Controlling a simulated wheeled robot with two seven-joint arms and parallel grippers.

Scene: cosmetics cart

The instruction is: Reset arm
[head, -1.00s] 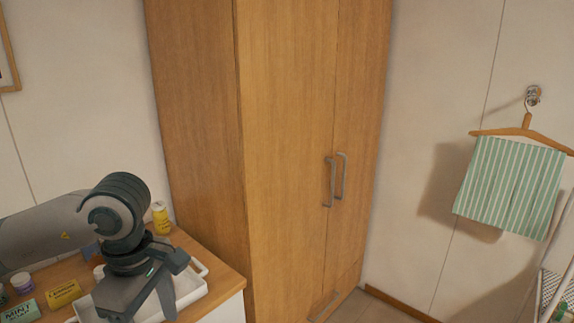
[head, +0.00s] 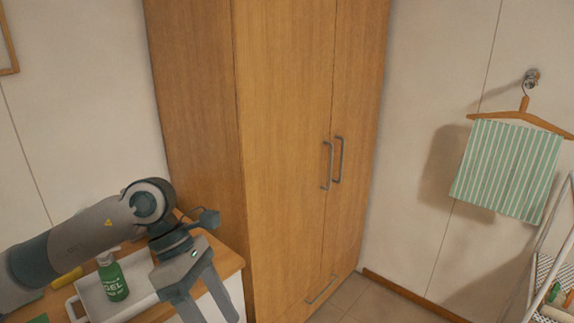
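My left arm comes in from the left in the head view. Its gripper (head: 207,296) hangs fingers down over the right end of the white tray (head: 90,294), near the front edge of the cart top. The two fingers are spread apart with nothing seen between them, though the tips run close to the bottom of the picture. A green gel bottle (head: 113,280) stands upright in the tray, left of the gripper and apart from it. My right gripper is not in view.
The wooden cart top (head: 226,262) has a yellow item (head: 67,279) at left, partly hidden by my arm. A tall wooden wardrobe (head: 285,140) stands just behind and right. A striped towel (head: 508,170) hangs at right, above a white rack (head: 549,235). Floor between is clear.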

